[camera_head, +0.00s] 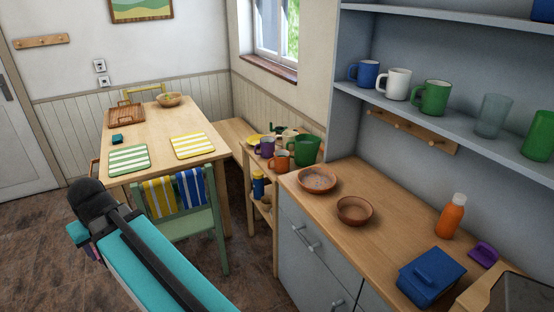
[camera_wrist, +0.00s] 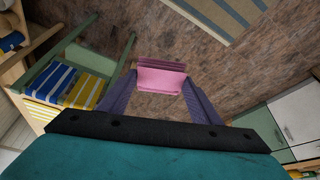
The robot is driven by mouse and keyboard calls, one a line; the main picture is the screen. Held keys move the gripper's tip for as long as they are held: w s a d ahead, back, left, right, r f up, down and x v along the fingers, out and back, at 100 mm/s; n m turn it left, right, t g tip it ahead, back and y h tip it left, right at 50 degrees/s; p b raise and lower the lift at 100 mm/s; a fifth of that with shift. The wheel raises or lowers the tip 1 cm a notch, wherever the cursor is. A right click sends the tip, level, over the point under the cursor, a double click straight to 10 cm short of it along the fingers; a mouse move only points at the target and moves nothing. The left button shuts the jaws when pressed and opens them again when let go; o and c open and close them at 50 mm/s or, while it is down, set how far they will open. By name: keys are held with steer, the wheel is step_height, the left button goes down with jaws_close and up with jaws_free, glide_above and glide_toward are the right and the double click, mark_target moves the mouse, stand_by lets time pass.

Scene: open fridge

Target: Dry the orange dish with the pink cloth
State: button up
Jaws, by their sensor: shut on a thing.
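A pink cloth (camera_wrist: 161,78) is between the purple fingers of my gripper (camera_wrist: 160,88) in the wrist view. The gripper is shut on it and holds it above the brown floor. In the head view my arm hides most of the gripper and cloth. Two orange-brown dishes sit on the wooden counter. The farther dish (camera_head: 317,180) has pale specks inside that look like water drops. The nearer dish (camera_head: 355,211) looks plain inside. I cannot tell for certain which is the orange dish. My gripper is well left of both, away from the counter.
The counter (camera_head: 400,219) also holds an orange bottle (camera_head: 452,217), a blue box (camera_head: 430,278) and a purple item (camera_head: 484,254). Several mugs crowd a low shelf beside it. A green chair (camera_head: 187,223) with striped cloths stands at the table (camera_head: 165,133). Open floor lies below my gripper.

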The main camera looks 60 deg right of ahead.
steer(key=s+d+m+g+h+p, duration=0.25)
steer(key=d+m, duration=0.75)
steer(key=d, duration=3)
steer(key=s+d+m+g+p, duration=0.1)
steer(key=s+d+m, duration=0.3)
steer(key=s+d, duration=0.9)
steer(key=s+d+m+g+h+p, duration=0.1)
steer(key=s+d+m, duration=0.4)
steer(key=s+d, duration=0.9)
steer(key=d+g, duration=0.1)
steer(key=d, duration=0.5)
steer(key=shift+f+m, duration=0.3)
steer(key=shift+f, duration=0.1)
